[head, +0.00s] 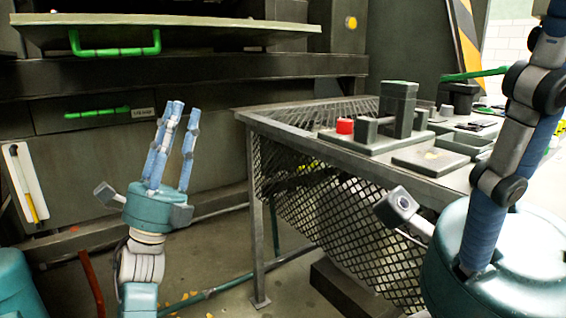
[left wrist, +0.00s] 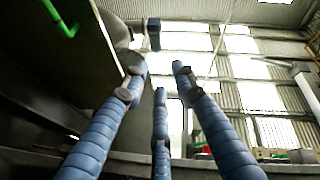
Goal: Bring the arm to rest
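My left gripper (head: 176,112) stands upright in the left part of the head view, in front of the dark machine. Its long blue fingers point up from a teal palm, with nothing between them. In the left wrist view the same fingers (left wrist: 158,78) are spread apart and empty, against a bright wall of windows. My right gripper (head: 512,130) is large and close at the right edge of the head view. Its teal palm and blue-grey fingers show, but the fingertips are partly cut off, so its opening is unclear.
A mesh-sided metal table (head: 300,135) stands between my grippers, bearing a dark green block (head: 398,108), a red piece (head: 345,126) and flat trays. A machine shelf with a green handle (head: 115,44) overhangs at upper left. Open air surrounds my left fingers.

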